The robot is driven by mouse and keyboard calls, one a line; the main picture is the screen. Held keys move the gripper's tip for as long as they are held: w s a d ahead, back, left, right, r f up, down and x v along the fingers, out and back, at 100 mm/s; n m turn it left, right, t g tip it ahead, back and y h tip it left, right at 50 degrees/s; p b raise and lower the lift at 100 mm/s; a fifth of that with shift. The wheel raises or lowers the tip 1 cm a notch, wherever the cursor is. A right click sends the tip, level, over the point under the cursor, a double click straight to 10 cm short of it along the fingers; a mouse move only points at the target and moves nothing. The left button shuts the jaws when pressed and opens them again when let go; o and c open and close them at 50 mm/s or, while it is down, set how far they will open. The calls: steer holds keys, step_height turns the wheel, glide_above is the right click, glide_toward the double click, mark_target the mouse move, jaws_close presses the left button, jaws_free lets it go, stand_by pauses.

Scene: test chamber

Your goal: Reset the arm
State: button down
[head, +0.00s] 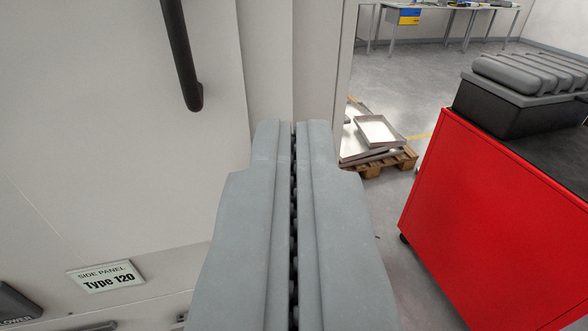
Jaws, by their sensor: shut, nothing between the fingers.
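My gripper (293,124) reaches up the middle of the view from the bottom edge. Its two grey fingers lie side by side, shut, with only a thin dark seam between them and nothing held. The fingertips are in front of the edge of a pale cabinet (100,110) and look clear of it, though the distance is hard to judge. The rest of my arm is out of view.
The pale cabinet on the left has a black handle (181,55) and a "Type 120" label (105,277). A red cart (480,215) at right carries a dark case (520,100). A pallet (400,160) with metal trays (376,131) stands behind. Open floor (425,85) leads to tables (450,8).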

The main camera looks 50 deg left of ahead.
steer(key=s+a+m+t+h, duration=0.1)
steer(key=s+a+m+h, duration=0.25)
steer(key=s, duration=0.55)
steer(key=s+a+r+m+h, duration=0.1)
steer(key=s+a+m+h, duration=0.2)
steer(key=s, duration=0.7)
steer(key=s+a+m+t+h, duration=0.1)
steer(key=s+a+m+h, duration=0.15)
steer(key=s+a, duration=0.45)
steer(key=s+f+t+h, duration=0.1)
steer(key=s+f, duration=0.5)
steer(key=s, duration=0.7)
steer(key=s+a+f+t+h, duration=0.1)
steer(key=s+f, duration=0.5)
steer(key=s, duration=0.7)
steer(key=s+a+f+t+h, duration=0.1)
steer(key=s+f+h, duration=0.1)
steer(key=s+f, duration=0.5)
steer(key=s, duration=0.6)
steer(key=shift+a+m+t+h, duration=0.25)
steer(key=shift+m+t+h, duration=0.05)
steer(key=shift+m, duration=0.1)
steer(key=shift+w, duration=0.1)
